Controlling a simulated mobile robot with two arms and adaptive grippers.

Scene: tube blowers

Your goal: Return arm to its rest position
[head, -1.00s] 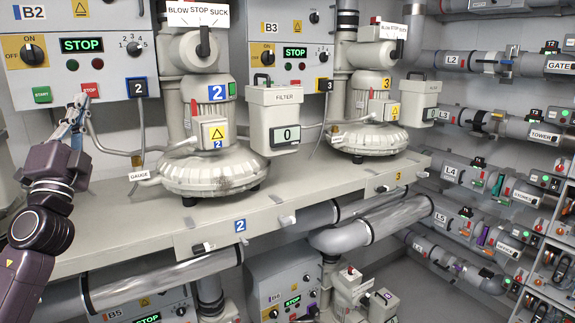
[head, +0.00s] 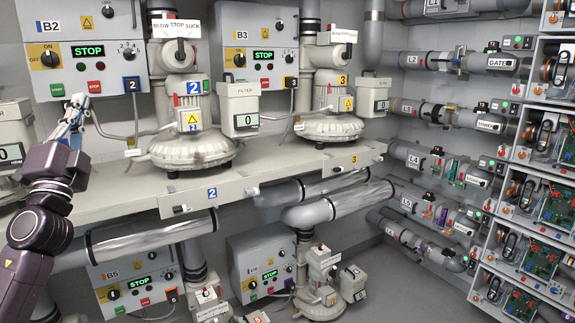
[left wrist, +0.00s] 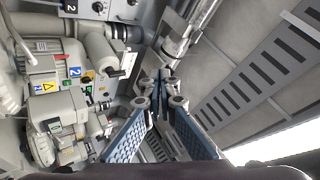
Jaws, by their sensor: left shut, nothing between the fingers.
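My left arm comes in from the left in the head view. Its gripper (head: 78,107) is shut and empty, in front of the lower left part of the B2 control panel (head: 64,26), near its green and red buttons. I cannot tell from the head view how far it is from the panel. In the left wrist view the blue finger pads of the gripper (left wrist: 160,76) meet at the tips with nothing between them. My right gripper is in neither view.
Blower 2 (head: 190,147) and blower 3 (head: 328,125) stand on a shelf (head: 125,199) right of my arm. Below are large pipes (head: 150,242) and the B5 panel (head: 135,285). Labelled pipes (head: 460,62) line the right wall beside circuit-board racks (head: 548,200).

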